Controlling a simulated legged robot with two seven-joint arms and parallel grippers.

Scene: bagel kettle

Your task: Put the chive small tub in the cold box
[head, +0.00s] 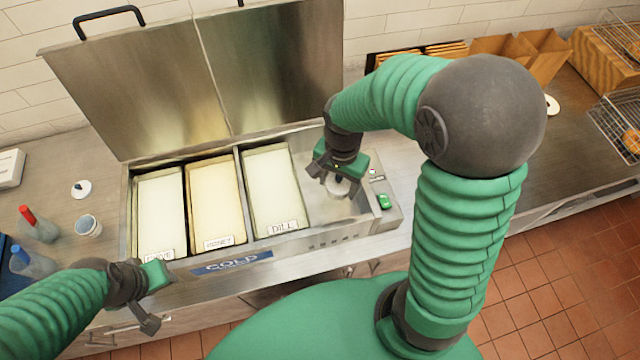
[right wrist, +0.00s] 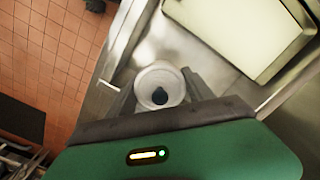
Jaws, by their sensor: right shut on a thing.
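The cold box (head: 262,243) stands open on the counter, its metal lids raised at the back. It holds tubs; one label reads DILL, another seems to read HONEY, and the leftmost is hard to read. My right gripper (head: 337,182) is at the empty right-hand bay of the cold box, shut on a small white round tub (right wrist: 160,84) with a dark spot on its top. I cannot read a chive label on it. My left gripper (head: 152,298) is in front of the cold box at the left, with its fingers apart and nothing between them.
Paper bags (head: 505,48) and wire baskets (head: 615,120) are at the back right.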

